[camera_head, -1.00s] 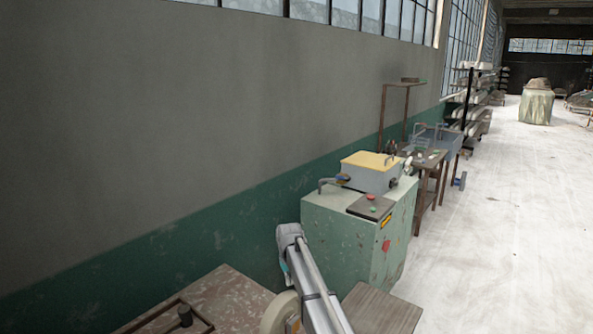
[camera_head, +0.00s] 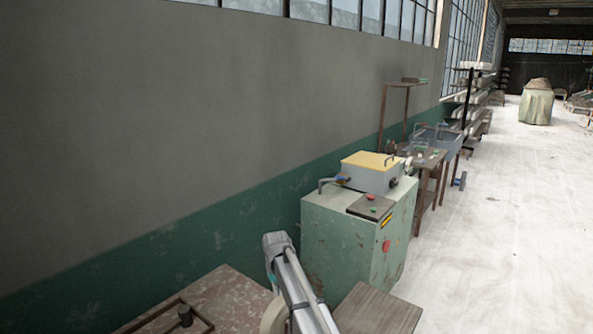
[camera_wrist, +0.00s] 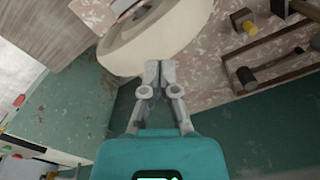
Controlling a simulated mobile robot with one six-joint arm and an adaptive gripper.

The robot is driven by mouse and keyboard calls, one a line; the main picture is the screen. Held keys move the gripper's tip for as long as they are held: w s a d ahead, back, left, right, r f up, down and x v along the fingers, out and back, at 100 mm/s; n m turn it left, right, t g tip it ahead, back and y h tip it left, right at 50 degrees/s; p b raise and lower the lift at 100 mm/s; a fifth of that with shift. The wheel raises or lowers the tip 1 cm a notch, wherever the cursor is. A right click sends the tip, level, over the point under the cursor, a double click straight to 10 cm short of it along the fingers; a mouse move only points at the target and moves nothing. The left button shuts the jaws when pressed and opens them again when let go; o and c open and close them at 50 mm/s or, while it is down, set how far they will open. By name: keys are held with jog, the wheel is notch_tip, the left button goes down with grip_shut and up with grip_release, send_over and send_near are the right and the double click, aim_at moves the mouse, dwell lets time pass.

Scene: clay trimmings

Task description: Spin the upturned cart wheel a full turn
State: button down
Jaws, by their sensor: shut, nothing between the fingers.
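The cream wheel (camera_wrist: 158,42) shows its thick rounded rim at the top of the wrist view, its upper part cut off by the frame. In the head view only a strip of the wheel (camera_head: 271,318) shows at the bottom edge, behind my arm. My gripper (camera_wrist: 160,68) is shut and empty, its fingertips together at the wheel's rim. I cannot tell whether they touch it. In the head view the fingertips are hidden.
A worn bench top (camera_head: 226,287) carries a wooden frame and a dark-headed mallet (camera_head: 185,316); the wrist view also shows several tools (camera_wrist: 245,76). A brown wooden board (camera_head: 380,312) is at the right. A green cabinet (camera_head: 345,235) stands beyond. The floor at right is clear.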

aim_at(278, 302)
jog(key=shift+s+f+b, duration=0.1)
jog(key=shift+f+b, duration=1.55)
dwell(0.3)
jog(key=w+d, duration=0.1)
jog(key=w, duration=0.1)
jog(key=w+d, duration=0.2)
jog(key=shift+w+d, duration=0.2)
jog(key=shift+w, duration=0.05)
jog(key=shift+s, duration=0.1)
jog(key=shift+w+d+r+p, duration=0.15)
jog(key=shift+w+r+p, duration=0.05)
jog(key=shift+r+p, duration=0.65)
jog(key=shift+w+d+r+p, duration=0.1)
jog(key=shift+w+r+p, duration=0.1)
jog(key=shift+r+p, duration=0.65)
jog(key=shift+f, duration=0.1)
dwell(0.5)
